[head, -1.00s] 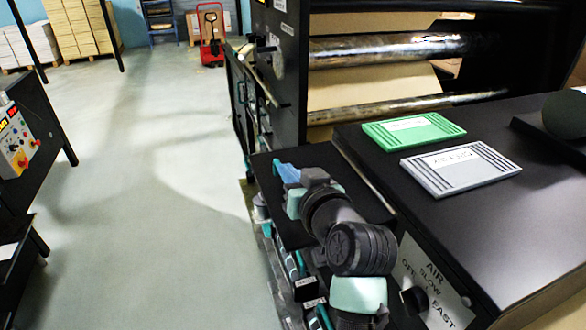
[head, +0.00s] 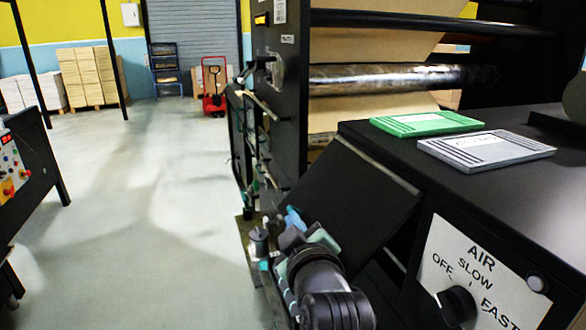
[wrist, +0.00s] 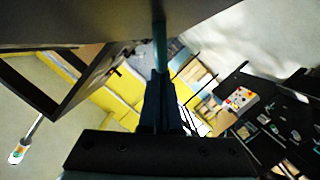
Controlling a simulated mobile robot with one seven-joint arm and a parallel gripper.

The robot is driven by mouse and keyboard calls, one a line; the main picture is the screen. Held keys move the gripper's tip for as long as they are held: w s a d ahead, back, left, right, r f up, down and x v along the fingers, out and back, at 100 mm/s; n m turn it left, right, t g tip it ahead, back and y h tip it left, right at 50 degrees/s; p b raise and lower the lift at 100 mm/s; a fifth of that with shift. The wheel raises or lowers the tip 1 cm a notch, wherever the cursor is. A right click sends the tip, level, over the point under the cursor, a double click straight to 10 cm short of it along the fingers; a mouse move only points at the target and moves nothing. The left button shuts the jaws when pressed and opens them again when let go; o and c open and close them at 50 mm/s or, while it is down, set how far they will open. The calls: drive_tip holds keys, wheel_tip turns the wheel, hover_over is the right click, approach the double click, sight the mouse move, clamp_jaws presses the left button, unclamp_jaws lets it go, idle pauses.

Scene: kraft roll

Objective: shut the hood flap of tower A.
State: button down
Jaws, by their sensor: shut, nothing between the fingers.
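The hood flap (head: 362,192) is a black panel on the side of the black cabinet. It slopes down and outward from the cabinet's top edge, partly open. No tower letter is readable. My gripper (head: 291,216) is shut and empty at the flap's outer left edge. In the wrist view its closed fingers (wrist: 159,70) point up to a grey-brown surface (wrist: 120,18), probably the flap. Whether the tips touch it, I cannot tell. My wrist hides part of the flap's lower edge.
An AIR plate with a knob (head: 459,306) is on the cabinet's near face. Green (head: 428,123) and grey (head: 487,150) plates lie on the cabinet top. A control desk (head: 28,165) stands left. The floor (head: 135,200) between is clear. A red pallet jack (head: 213,92) stands behind.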

drive_tip(key=w+d+f+n+t+h+b, duration=0.1)
drive_tip(key=w+d+f+n+b, duration=0.2)
drive_tip(key=b, duration=1)
drive_tip(key=shift+d+f+n+t, duration=0.3)
drive_tip(key=shift+d+f+n, duration=1)
drive_tip(key=shift+d+f, duration=1.55)
drive_tip(key=shift+d+r, duration=0.2)
drive_tip(key=shift+r, duration=0.05)
